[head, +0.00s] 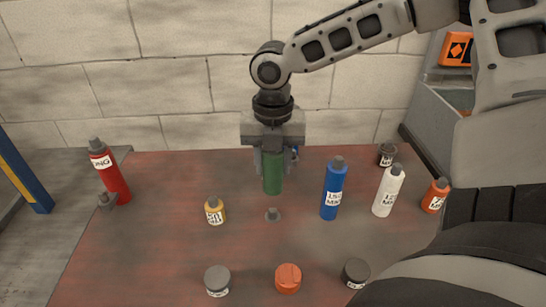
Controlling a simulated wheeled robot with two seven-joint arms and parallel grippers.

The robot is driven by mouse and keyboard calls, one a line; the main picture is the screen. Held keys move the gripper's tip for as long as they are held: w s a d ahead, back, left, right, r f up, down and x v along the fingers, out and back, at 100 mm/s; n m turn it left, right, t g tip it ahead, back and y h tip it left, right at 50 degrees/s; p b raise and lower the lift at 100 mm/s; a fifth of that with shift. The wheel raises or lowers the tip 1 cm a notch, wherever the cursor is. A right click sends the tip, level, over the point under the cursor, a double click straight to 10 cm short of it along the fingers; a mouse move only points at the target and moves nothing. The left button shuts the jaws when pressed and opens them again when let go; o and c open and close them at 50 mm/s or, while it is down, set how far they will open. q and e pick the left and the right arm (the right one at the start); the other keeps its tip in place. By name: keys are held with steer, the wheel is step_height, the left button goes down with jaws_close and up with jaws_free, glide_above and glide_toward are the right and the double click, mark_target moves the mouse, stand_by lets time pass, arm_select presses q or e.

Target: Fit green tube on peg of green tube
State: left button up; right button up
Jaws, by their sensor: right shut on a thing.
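My right gripper (272,155) comes down from above and is shut on the green tube (272,178). The tube hangs upright, its top hidden between the fingers. A short grey peg (273,214) stands on the bench just below the tube's lower end in the head view. A gap shows between them, and the tube is not around the peg. I cannot tell how far the tube is above or behind the peg. My left gripper is not in view.
On the reddish bench (150,245) stand a blue tube (331,195), a white tube (387,192) and a yellow bottle (214,211). A red tube (113,178) leans at the left. Several small jars, one orange (288,279), stand along the front. A brick wall closes the back.

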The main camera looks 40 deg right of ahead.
mark_target(272, 180)
step_height(272, 180, down, 2)
steer(key=shift+w+b, duration=0.1)
steer(key=shift+b, duration=0.35)
steer(key=shift+f+b, duration=0.55)
steer(key=shift+f, duration=0.3)
steer(key=shift+f+b, duration=0.4)
steer(key=shift+f, duration=0.4)
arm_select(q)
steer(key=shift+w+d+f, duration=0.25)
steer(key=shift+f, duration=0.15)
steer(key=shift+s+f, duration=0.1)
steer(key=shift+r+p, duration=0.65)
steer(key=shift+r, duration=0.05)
arm_select(e)
steer(key=shift+r, duration=0.1)
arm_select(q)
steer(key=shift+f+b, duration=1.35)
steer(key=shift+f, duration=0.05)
arm_select(e)
steer(key=shift+f, duration=2.05)
steer(key=o, duration=1.3)
